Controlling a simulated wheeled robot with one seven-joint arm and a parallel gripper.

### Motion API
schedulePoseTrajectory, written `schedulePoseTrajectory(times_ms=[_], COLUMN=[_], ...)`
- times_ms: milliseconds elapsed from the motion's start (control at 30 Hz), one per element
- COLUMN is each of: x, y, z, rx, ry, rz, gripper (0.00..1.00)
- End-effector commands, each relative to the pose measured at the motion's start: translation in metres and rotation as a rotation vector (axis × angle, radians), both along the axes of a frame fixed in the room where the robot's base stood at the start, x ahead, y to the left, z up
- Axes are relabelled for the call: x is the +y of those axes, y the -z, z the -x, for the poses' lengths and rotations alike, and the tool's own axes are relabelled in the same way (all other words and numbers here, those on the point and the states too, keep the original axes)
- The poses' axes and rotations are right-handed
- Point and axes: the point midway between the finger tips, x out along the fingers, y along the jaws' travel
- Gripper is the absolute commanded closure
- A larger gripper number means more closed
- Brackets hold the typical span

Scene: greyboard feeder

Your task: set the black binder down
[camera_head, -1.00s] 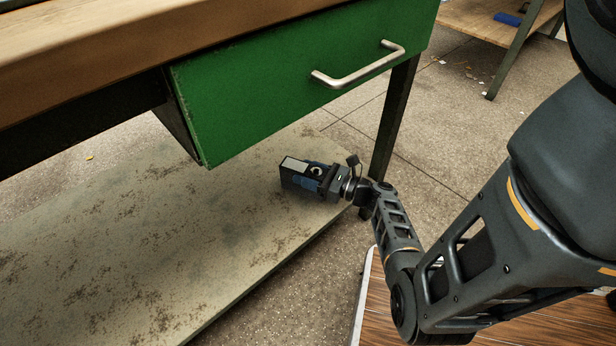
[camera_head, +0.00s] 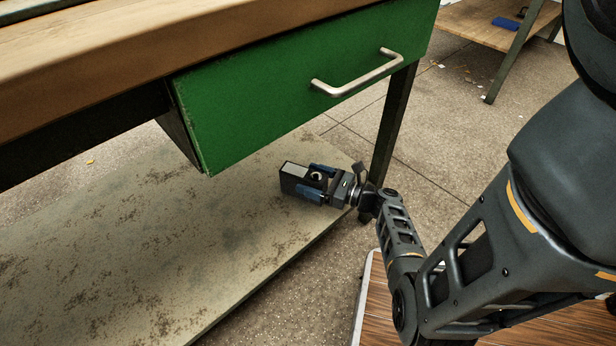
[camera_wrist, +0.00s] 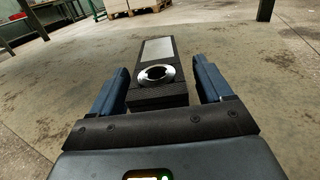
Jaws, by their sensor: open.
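The black binder (camera_head: 288,179) stands on the lower shelf (camera_head: 150,250) of the workbench, near its right front edge. It has a pale label and a round ring hole on its spine. In the wrist view the binder (camera_wrist: 158,88) stands between my two blue fingers, with a gap on each side. My gripper (camera_head: 316,181) is open around the binder's near end, and it also shows in the wrist view (camera_wrist: 160,92). The binder's underside is hidden from both views.
A green drawer (camera_head: 270,90) with a metal handle (camera_head: 358,74) hangs above the shelf. A dark table leg (camera_head: 393,130) stands just beyond my wrist. Bare shelf lies to the left of the binder. Another bench (camera_head: 490,25) stands at the back right.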

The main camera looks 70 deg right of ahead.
Motion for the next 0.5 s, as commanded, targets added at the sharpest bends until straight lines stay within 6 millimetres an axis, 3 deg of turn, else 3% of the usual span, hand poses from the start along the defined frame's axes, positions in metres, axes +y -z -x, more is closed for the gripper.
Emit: schedulePoseTrajectory(times_ms=[300,500], x=[0.01,0.014], y=[-0.003,-0.002], z=[0.065,0.093], rx=[0.0,0.0], ry=[0.004,0.002], rz=[-0.002,0.0], gripper=[0.21,0.21])
